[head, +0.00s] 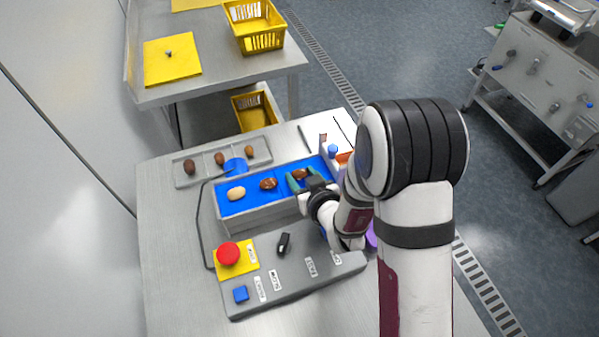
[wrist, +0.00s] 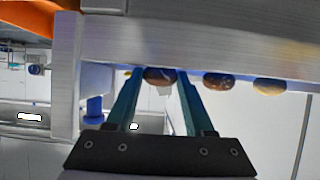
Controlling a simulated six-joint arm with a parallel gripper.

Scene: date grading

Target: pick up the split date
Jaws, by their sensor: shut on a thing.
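A dark brown date (head: 300,174) is at the right end of the blue belt, between the green fingers of my gripper (head: 299,181). In the wrist view the fingers of my gripper (wrist: 158,77) are closed on this date (wrist: 160,75), one on each side. I cannot tell whether its skin is split. A second brown date (head: 268,184) with a lighter patch lies to its left on the belt; it also shows in the wrist view (wrist: 220,80). A pale tan date (head: 236,194) lies at the belt's left end.
A grey tray (head: 178,179) with three brown dates in compartments stands behind the belt (head: 252,191). In front are a control panel (head: 300,277) and a red button (head: 228,253). A blue cylinder (head: 235,166) stands by the tray. Yellow baskets (head: 255,35) are farther back.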

